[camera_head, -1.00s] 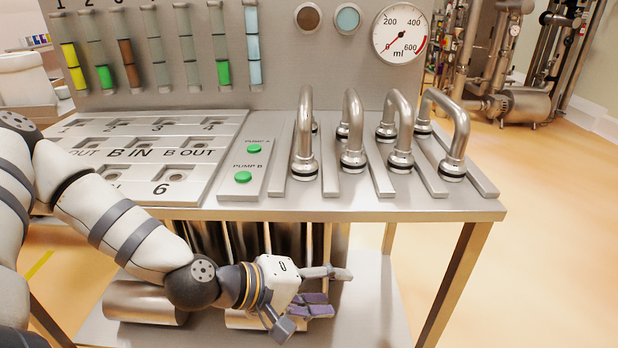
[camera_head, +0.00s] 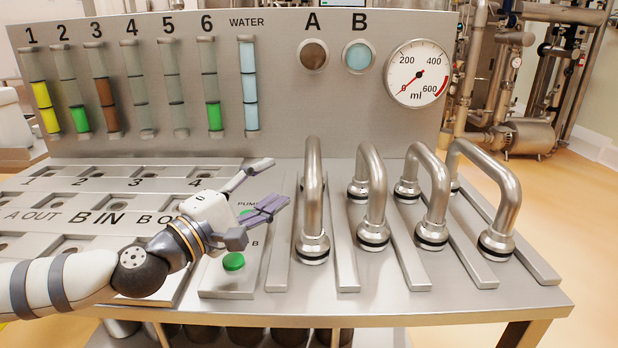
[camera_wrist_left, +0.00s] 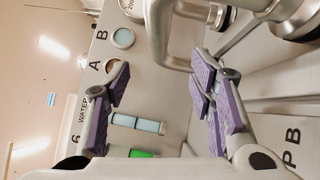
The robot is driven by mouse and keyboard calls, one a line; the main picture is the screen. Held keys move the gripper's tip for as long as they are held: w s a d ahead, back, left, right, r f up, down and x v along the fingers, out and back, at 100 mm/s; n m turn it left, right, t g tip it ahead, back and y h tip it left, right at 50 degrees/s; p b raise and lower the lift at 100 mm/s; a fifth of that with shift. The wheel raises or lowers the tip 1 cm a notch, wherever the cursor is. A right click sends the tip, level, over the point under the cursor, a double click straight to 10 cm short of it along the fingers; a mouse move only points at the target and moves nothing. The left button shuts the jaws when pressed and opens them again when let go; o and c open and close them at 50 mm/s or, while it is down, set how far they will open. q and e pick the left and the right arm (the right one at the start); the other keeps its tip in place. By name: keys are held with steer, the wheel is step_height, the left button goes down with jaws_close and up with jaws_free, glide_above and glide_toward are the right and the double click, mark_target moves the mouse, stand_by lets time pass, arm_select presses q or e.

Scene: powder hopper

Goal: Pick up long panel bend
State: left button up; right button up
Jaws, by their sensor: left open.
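Several shiny steel U-shaped pipe bends stand upright in a row on the steel tabletop: the leftmost bend (camera_head: 313,185), a second bend (camera_head: 374,190), a third bend (camera_head: 437,190) and the rightmost bend (camera_head: 508,195). Which one is the long panel bend I cannot tell for sure. My left gripper (camera_head: 268,186) is open and empty, above the pump buttons, its purple-padded fingers pointing right toward the leftmost bend, apart from it. In the left wrist view, a steel bend (camera_wrist_left: 158,35) shows ahead, beyond the open fingers (camera_wrist_left: 160,80). My right gripper is not in view.
The upright back panel (camera_head: 280,110) carries coloured tubes, round windows A and B and a ml gauge (camera_head: 418,74). A green button (camera_head: 233,262) lies below my left gripper. The numbered port plate (camera_head: 70,215) is at left. Raised strips (camera_head: 400,255) run between the bends.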

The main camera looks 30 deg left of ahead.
mark_target(314, 157)
arm_select(q)
steer(key=w+d+b, duration=0.1)
steer(key=w, duration=0.2)
steer(key=w+d+r+b, duration=0.1)
steer(key=w, duration=0.3)
steer(key=w+d+b, duration=0.1)
steer(key=w, duration=0.2)
steer(key=shift+w+r, duration=0.2)
steer(key=shift+w, duration=0.05)
steer(key=shift+w+r, duration=0.15)
steer(key=shift+w, duration=0.05)
steer(key=shift+s+r, duration=0.1)
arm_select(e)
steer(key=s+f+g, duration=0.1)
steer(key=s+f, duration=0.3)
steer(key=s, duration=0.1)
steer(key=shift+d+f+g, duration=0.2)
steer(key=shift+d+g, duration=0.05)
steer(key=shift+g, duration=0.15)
arm_select(q)
jaws_close()
steer(key=shift+r, duration=0.1)
